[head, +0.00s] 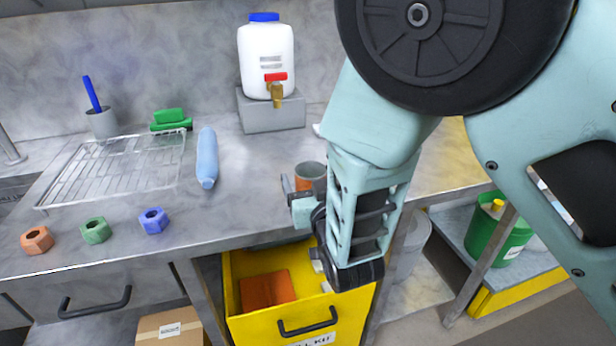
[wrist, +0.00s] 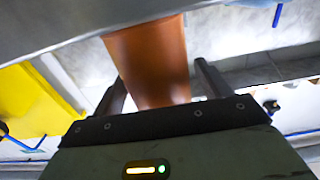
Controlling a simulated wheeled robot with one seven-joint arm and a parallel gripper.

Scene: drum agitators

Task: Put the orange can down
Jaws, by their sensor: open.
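The orange can (head: 308,172) with a grey top is at the front part of the grey counter, partly hidden behind my gripper. In the wrist view the orange can (wrist: 150,60) lies between my two dark fingers, with a visible gap at its right side. My gripper (head: 303,192) is open around the can, at the counter's front edge. Whether the can's base rests fully on the counter is hidden from the head view.
A blue bottle (head: 207,158) and a wire rack (head: 115,170) lie to the left on the counter. A white jug (head: 266,60) stands on a grey block behind. Several coloured nuts sit at the front left. An open yellow drawer (head: 330,318) is below my gripper.

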